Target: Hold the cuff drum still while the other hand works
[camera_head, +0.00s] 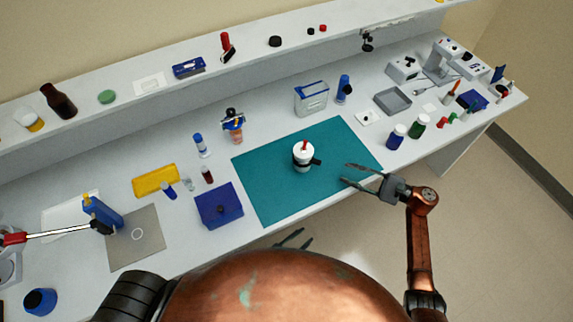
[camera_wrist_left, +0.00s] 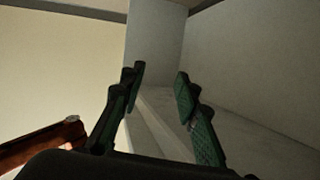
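The cuff drum appears to be the white cylinder (camera_head: 302,159) with a dark band, a black side piece and a red top. It stands upright on the teal mat (camera_head: 267,198) in the head view. My right gripper (camera_head: 346,174) is open and empty, to the right of the drum and apart from it, over the mat's right part. My left gripper (camera_head: 293,239) shows only by its fingertips, below the bench's front edge, with the rest hidden by my body. In the left wrist view its fingers (camera_wrist_left: 160,88) are apart with nothing between them.
A blue box (camera_head: 219,208) stands left of the mat, and a yellow rack (camera_head: 155,180) is further left. A clear blue-lidded box (camera_head: 311,98) stands behind the mat. Blue (camera_head: 395,137) and green (camera_head: 417,127) bottles stand to its right. The mat around the drum is clear.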

